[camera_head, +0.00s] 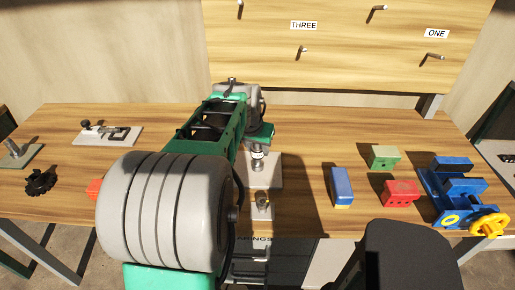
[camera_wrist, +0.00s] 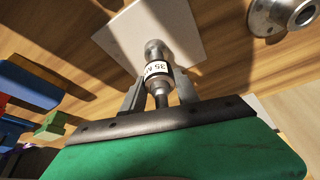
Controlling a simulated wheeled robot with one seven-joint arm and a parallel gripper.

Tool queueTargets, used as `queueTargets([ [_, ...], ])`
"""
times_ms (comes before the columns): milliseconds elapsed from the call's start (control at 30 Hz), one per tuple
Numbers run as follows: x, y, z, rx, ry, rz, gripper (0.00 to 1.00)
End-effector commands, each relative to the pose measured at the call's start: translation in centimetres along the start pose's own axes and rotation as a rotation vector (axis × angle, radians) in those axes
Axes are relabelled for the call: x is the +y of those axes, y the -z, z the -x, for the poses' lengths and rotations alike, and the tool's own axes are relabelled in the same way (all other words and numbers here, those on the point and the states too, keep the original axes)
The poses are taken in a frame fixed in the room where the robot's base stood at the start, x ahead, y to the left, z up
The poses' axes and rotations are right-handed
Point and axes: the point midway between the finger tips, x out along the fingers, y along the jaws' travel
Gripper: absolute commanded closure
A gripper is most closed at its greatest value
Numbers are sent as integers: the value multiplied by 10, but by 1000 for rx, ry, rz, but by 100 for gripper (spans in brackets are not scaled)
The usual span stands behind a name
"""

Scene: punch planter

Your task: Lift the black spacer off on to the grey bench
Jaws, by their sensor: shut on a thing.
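My gripper (camera_wrist: 160,86) is shut on a metal cylindrical piece (camera_wrist: 155,55) with a white band marked "35 N". In the head view this piece (camera_head: 257,158) stands upright, or nearly so, over a pale plate (camera_head: 274,180) on the wooden table. My gripper is above it there, mostly hidden by my arm. The plate also shows in the wrist view (camera_wrist: 185,25). I cannot tell whether the piece touches the plate. I cannot make out a black spacer or a separate grey bench. A black knobbed part (camera_head: 40,182) lies at the table's left.
A small metal fitting (camera_head: 263,202) stands near the front edge. Blue (camera_head: 341,187), green (camera_head: 384,157) and red (camera_head: 401,193) blocks and a blue vise (camera_head: 450,185) are at right. A toggle clamp (camera_head: 108,133) is at left. Clear wood lies behind the blocks.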

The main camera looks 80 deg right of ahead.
Motion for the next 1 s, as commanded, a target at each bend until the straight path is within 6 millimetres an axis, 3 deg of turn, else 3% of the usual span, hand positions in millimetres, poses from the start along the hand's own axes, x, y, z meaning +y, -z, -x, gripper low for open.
queueTargets([
  [1000,0,24,57,2,1,0,100],
])
